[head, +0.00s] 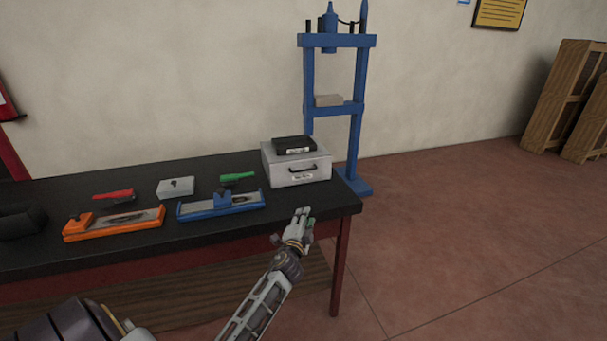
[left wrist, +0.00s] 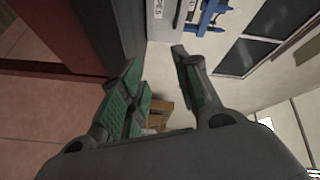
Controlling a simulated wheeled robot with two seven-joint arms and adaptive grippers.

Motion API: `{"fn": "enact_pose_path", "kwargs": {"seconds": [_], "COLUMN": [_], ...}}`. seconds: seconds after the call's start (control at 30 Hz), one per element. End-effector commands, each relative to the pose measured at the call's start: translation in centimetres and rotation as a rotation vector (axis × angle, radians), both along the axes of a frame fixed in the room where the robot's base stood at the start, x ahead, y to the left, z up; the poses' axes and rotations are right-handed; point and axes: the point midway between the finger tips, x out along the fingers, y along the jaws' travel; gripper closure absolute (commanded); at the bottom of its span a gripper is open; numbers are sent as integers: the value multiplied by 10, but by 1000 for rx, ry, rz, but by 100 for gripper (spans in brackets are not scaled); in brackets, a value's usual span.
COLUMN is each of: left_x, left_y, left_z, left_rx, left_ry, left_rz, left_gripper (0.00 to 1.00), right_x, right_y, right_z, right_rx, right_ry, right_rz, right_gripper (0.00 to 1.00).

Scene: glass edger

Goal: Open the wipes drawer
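The wipes drawer (head: 287,175) is the front of a light grey box on the right end of the black table. It has a dark handle (head: 303,168) and a white label, and it looks closed. A black case (head: 294,144) lies on top of the box. My left gripper (head: 304,213) is in front of the table edge, below and apart from the drawer. In the left wrist view its green-padded fingers (left wrist: 155,72) are spread with nothing between them. Part of the grey box (left wrist: 160,22) shows beyond them at the top. My right gripper is out of view.
On the black table (head: 160,172) are an orange tool (head: 115,222), a blue tool (head: 220,204), a red-handled tool (head: 113,195), a green-handled tool (head: 237,177) and a small grey box (head: 175,187). A blue press (head: 356,140) stands behind the table.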

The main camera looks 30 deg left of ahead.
Motion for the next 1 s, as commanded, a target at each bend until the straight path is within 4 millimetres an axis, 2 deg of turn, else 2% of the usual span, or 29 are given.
{"fn": "enact_pose_path", "kwargs": {"seconds": [0.03, 0.1, 0.2, 0.4, 0.6, 1.0], "left_x": [-2, -6, -10, -18, -22, -25], "left_y": [2, 5, 8, 12, 16, 21], "left_z": [22, 46, 69, 96, 107, 108], "left_rx": [50, 119, 194, 313, 407, 491], "left_ry": [-22, -45, -60, -69, -51, -13], "left_rz": [13, 32, 56, 99, 136, 164], "left_gripper": [68, 68, 68, 68, 68, 68], "right_x": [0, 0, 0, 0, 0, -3], "right_y": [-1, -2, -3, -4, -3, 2], "right_z": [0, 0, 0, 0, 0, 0], "right_rx": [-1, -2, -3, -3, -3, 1], "right_ry": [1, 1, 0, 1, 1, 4], "right_rz": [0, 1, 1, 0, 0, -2], "right_gripper": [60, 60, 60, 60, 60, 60]}}
